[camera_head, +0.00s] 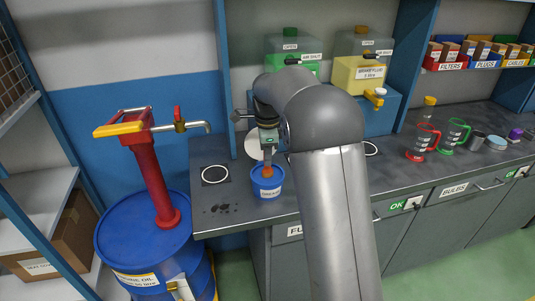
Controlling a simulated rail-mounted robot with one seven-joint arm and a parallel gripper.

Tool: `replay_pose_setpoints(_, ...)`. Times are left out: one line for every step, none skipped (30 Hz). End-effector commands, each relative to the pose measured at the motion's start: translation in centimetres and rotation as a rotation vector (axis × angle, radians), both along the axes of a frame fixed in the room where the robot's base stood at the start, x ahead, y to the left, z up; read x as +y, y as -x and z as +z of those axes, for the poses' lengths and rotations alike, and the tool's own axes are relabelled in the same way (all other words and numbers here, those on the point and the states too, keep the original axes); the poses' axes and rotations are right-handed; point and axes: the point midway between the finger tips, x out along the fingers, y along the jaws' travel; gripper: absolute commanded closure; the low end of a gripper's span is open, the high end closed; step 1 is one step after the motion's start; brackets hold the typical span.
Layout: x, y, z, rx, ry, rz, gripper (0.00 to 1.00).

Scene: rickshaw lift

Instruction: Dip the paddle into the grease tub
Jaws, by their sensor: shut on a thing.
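The grease tub (267,190) is a small blue open tub with a white label, standing on the dark counter near its left front. My gripper (268,149) points down directly above the tub and is shut on the paddle (267,161). The paddle hangs roughly upright from the jaws, and its lower end reaches down to the tub's mouth. Orange-brown colour shows at the opening; I cannot tell whether it is grease or part of the paddle. How deep the tip sits is hidden.
A blue drum (130,240) with a red pump stands left of the counter (235,215), its spout (195,126) reaching toward the counter. Green and yellow fluid dispensers (360,75) stand behind my arm. Red and green jugs (422,142) stand at right. A white ring (215,174) marks the counter left of the tub.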

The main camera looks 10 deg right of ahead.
Motion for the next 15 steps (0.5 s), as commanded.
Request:
replay_pose_setpoints(0.0, 0.1, -0.2, 0.004, 0.001, 0.0, 1.0)
replay_pose_setpoints(0.0, 0.1, -0.2, 0.004, 0.001, 0.0, 1.0)
replay_pose_setpoints(0.0, 0.1, -0.1, 0.004, 0.001, 0.0, 1.0)
replay_pose_setpoints(0.0, 0.1, 0.0, 0.004, 0.001, 0.0, 1.0)
replay_pose_setpoints(0.0, 0.1, 0.1, 0.004, 0.001, 0.0, 1.0)
replay_pose_setpoints(0.0, 0.1, 0.3, 0.004, 0.001, 0.0, 1.0)
replay_pose_setpoints(0.0, 0.1, 0.5, 0.004, 0.001, 0.0, 1.0)
replay_pose_setpoints(0.0, 0.1, 0.8, 0.003, 0.001, 0.0, 1.0)
replay_pose_setpoints(0.0, 0.0, 1.2, 0.003, 0.001, 0.0, 1.0)
replay_pose_setpoints(0.0, 0.0, 1.4, 0.002, 0.001, 0.0, 1.0)
replay_pose_setpoints(0.0, 0.0, 1.7, 0.002, 0.001, 0.0, 1.0)
replay_pose_setpoints(0.0, 0.0, 2.1, 0.002, 0.001, 0.0, 1.0)
replay_pose_setpoints(0.0, 0.0, 2.3, 0.002, 0.0, 0.0, 1.0)
replay_pose_setpoints(0.0, 0.0, 2.6, 0.002, 0.0, 0.0, 1.0)
replay_pose_setpoints(0.0, 0.0, 2.9, 0.002, 0.0, 0.0, 1.0)
